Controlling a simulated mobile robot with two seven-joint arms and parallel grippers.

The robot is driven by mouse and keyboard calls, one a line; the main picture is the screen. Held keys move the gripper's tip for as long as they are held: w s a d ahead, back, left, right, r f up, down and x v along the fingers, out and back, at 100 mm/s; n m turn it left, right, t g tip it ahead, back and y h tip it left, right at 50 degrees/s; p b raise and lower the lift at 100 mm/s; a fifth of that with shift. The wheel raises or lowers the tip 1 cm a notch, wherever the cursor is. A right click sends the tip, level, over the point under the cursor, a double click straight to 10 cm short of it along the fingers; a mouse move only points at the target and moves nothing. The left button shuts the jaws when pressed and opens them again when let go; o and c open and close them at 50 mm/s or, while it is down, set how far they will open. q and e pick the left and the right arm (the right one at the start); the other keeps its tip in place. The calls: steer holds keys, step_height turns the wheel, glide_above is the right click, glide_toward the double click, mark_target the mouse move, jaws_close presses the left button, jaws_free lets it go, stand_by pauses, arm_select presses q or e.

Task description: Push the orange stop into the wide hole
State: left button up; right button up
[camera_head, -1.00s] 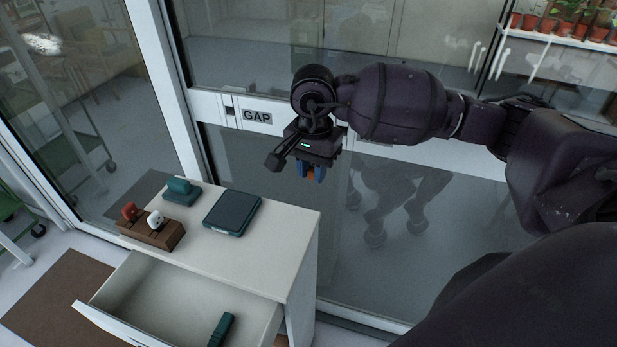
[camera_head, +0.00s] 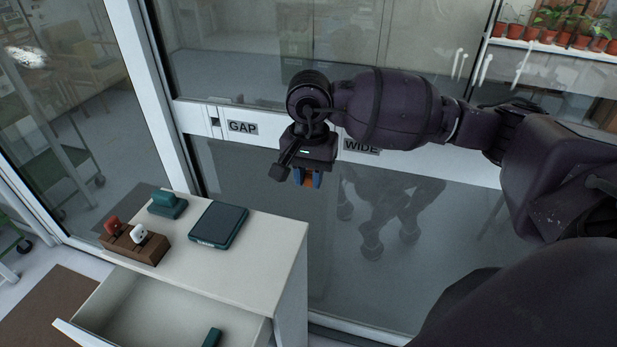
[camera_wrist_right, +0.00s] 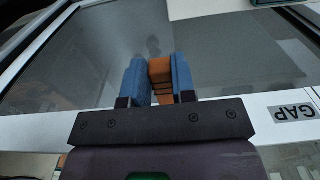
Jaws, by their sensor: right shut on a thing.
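My right gripper (camera_head: 307,180) is shut on the orange stop (camera_head: 308,183), holding it in the air in front of the glass door, to the right of the cabinet top. In the right wrist view the orange stop (camera_wrist_right: 160,72), with dark grooves, sits between the blue fingers (camera_wrist_right: 160,80). The WIDE label (camera_head: 361,146) on the white door rail is partly covered by my right arm. The wide hole itself is not visible; the arm may hide it. My left gripper is not in view.
The GAP label (camera_head: 242,128) and a small dark square hole (camera_head: 215,122) are on the rail at left. The white cabinet (camera_head: 255,262) has an open drawer (camera_head: 175,305). A dark flat box (camera_head: 218,224), teal object (camera_head: 167,204) and brown block (camera_head: 133,246) stand on it.

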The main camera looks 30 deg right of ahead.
steer(key=shift+w+d+f+b, duration=0.1)
steer(key=shift+w+d+b, duration=0.35)
steer(key=shift+w+d, duration=0.4)
steer(key=shift+w+d+b, duration=0.6)
steer(key=shift+w+d, duration=0.1)
steer(key=shift+d, duration=0.3)
steer(key=shift+w+d, duration=0.25)
steer(key=shift+d, duration=0.05)
arm_select(q)
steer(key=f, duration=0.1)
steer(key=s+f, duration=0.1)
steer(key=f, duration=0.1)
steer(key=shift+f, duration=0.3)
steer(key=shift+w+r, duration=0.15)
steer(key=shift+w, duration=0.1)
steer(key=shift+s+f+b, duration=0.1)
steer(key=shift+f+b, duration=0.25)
steer(key=shift+b, duration=0.05)
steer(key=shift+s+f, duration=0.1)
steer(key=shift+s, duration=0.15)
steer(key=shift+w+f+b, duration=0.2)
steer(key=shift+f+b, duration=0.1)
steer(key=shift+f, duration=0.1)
